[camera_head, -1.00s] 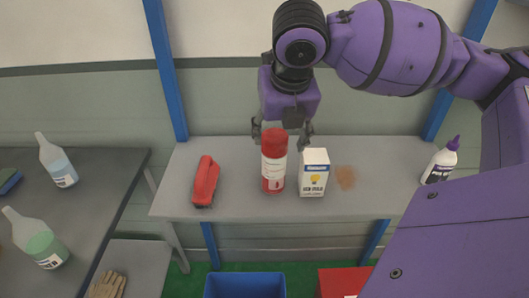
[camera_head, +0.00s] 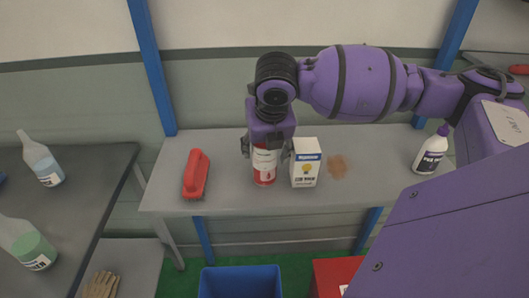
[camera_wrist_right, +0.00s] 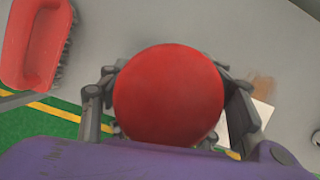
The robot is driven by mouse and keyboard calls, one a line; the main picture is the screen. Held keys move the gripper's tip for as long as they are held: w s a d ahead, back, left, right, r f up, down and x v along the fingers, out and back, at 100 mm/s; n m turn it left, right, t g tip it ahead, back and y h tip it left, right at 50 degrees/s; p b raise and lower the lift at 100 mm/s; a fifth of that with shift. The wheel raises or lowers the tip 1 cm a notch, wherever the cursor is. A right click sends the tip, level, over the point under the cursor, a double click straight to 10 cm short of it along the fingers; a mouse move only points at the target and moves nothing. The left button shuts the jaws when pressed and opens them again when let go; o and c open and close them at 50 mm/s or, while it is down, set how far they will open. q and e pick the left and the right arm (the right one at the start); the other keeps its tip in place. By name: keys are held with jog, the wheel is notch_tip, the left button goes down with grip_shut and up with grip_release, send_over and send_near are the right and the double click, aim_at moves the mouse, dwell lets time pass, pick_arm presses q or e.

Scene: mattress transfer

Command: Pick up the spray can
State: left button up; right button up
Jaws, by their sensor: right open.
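The spray can (camera_head: 264,168), red and white, stands upright on the grey shelf table. Its red cap (camera_wrist_right: 168,95) fills the middle of the right wrist view. My right gripper (camera_head: 265,152) is over the top of the can, with its open fingers on either side of it. In the right wrist view, one finger (camera_wrist_right: 92,108) is left of the cap and the other (camera_wrist_right: 240,112) is right of it. The gripper hides the can's top in the head view. My left gripper is not in view.
A white carton (camera_head: 305,170) stands close to the can's right, near the right finger. A red brush (camera_head: 196,174) lies to the left. A white bottle with a purple cap (camera_head: 432,152) stands at the table's right end (camera_head: 395,170). A blue bin (camera_head: 240,282) and a red box (camera_head: 335,275) are below.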

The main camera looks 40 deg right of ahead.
jog(key=c, duration=1.2)
jog(key=shift+r, duration=0.15)
